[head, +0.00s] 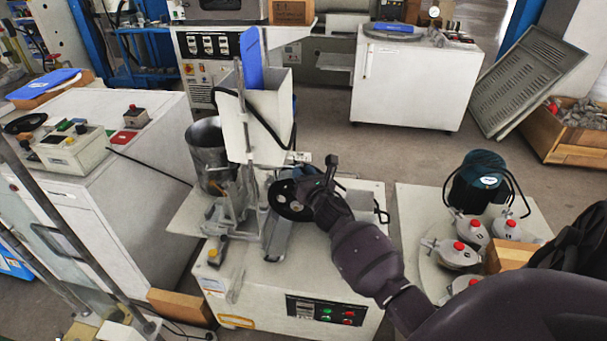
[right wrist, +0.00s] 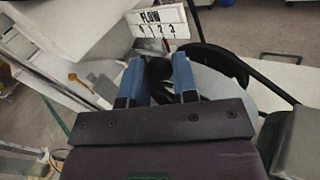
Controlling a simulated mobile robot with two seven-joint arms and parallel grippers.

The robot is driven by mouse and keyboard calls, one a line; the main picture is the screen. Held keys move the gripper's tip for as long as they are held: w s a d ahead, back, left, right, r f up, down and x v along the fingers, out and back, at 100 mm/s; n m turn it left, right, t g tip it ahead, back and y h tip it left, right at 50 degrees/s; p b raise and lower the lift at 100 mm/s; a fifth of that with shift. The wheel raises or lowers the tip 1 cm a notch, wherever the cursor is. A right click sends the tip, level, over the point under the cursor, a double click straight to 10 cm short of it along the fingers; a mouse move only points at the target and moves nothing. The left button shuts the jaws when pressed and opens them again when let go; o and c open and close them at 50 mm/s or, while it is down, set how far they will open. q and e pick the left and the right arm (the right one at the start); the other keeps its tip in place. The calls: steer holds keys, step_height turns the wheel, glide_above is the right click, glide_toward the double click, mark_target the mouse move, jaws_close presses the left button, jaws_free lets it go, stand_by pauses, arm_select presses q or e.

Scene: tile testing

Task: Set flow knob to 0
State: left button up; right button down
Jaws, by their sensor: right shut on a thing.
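My right gripper (head: 308,184) reaches in from the right in the head view, at the front of the white machine. In the right wrist view its two blue-padded fingers (right wrist: 156,72) are shut on a dark round knob (right wrist: 159,69). The knob sits just below a white plate marked FLOW (right wrist: 158,20) with a row of digits; the leftmost digits are hard to read. The knob's pointer and setting cannot be made out, as the fingers hide much of it. In the head view the gripper hides the knob. My left gripper is not in view.
A black handwheel (head: 290,207) is close beside the gripper. A white hopper (head: 268,115) stands above, with a metal bucket (head: 207,150) to its left.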

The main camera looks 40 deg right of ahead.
steer(key=shift+w+a+b, duration=0.3)
steer(key=shift+w+a, duration=0.65)
steer(key=shift+w, duration=0.1)
steer(key=c, duration=1.2)
jaws_free()
steer(key=o, duration=0.3)
steer(key=shift+w+a, duration=0.1)
steer(key=p+v, duration=0.1)
steer(key=v, duration=1)
